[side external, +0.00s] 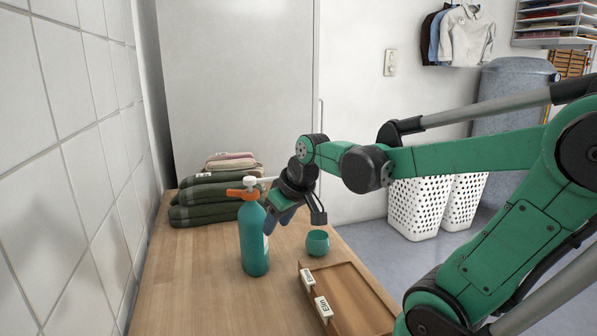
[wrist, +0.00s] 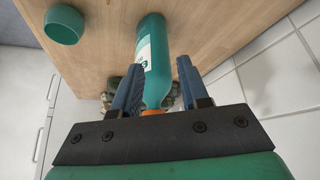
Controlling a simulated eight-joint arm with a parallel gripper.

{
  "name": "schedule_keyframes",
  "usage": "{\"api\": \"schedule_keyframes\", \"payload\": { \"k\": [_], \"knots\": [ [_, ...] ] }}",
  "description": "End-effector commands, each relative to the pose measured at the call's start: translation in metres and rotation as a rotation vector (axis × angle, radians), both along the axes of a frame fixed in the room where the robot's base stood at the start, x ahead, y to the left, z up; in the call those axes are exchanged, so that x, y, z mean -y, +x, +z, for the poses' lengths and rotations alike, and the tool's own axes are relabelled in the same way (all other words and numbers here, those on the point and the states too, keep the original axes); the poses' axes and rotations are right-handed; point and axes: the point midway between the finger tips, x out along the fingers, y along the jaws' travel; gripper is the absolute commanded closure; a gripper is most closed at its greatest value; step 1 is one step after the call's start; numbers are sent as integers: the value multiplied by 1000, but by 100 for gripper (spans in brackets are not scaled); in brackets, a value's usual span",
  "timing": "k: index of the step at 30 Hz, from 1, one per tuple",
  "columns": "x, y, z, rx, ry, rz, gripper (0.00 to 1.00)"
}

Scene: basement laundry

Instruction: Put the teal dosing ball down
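The teal dosing ball (side external: 317,243), a small open cup, stands on the wooden table (side external: 190,290) near its right edge, just beyond the tray. It also shows in the wrist view (wrist: 64,25) at the top left, apart from my fingers. My gripper (side external: 279,223) is tilted down behind and right of the teal bottle (side external: 254,245). In the wrist view my gripper (wrist: 158,78) has its two blue fingers spread apart. The bottle (wrist: 152,55) appears between them there; I cannot tell whether they touch it.
The bottle has an orange collar and white pump. A wooden tray (side external: 342,264) with white labels lies at the table's front right. Folded green towels (side external: 200,205) are stacked at the back left. White baskets (side external: 417,208) stand on the floor. The front left of the table is clear.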

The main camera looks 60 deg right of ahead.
Motion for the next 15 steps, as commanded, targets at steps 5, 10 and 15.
{"api": "schedule_keyframes", "payload": {
  "k": [5,10,15],
  "knots": [
    [-86,-4,-6,80,-3,191,61],
    [-118,-11,-10,120,8,269,61],
    [-122,-12,-11,126,10,276,61]
  ]
}}
